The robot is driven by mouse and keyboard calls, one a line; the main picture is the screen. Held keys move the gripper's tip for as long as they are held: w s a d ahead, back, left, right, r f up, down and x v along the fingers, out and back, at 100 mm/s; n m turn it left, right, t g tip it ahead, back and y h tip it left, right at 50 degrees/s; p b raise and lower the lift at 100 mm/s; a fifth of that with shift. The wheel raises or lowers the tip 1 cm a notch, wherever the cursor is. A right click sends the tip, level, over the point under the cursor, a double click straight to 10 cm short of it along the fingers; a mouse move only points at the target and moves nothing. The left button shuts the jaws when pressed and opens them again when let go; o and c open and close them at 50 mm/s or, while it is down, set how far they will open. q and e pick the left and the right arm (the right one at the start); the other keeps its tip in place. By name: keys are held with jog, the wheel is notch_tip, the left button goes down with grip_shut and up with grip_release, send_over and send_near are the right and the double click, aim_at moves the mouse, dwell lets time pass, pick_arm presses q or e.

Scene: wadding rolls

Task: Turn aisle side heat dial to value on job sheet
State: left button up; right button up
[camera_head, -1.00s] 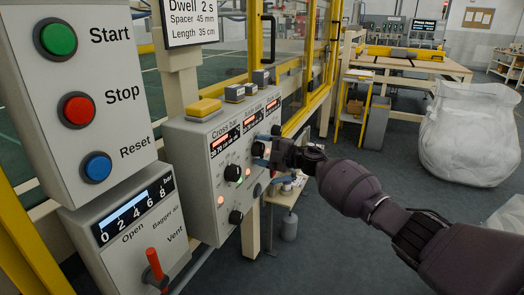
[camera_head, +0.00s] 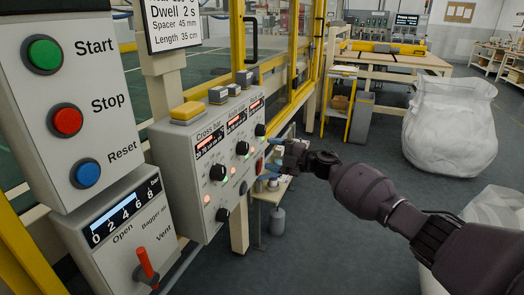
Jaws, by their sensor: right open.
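The heat control box (camera_head: 180,165) is grey and carries three black dials in a rising row under lit red displays. The left dial (camera_head: 218,172) is under the "Cross bar" label, the middle dial (camera_head: 242,148) is beside it, and the far right dial (camera_head: 260,130) is in plain sight. The display digits are too small to read surely. My right gripper (camera_head: 272,157) is open and empty, just right of and below the far right dial, apparently apart from it. The job sheet (camera_head: 175,25) shows Dwell, Spacer and Length; its top line is cut off. My left gripper is out of view.
A panel with Start (camera_head: 45,54), Stop (camera_head: 66,120) and Reset (camera_head: 86,173) buttons stands at the left. Below it is a gauge box with a red lever (camera_head: 146,265). A yellow-framed guard (camera_head: 270,65) rises behind. Open floor lies at the right, before a white bag (camera_head: 450,128).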

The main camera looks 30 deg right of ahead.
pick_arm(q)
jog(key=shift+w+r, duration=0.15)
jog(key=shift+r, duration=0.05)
pick_arm(e)
jog(key=shift+v, duration=0.8)
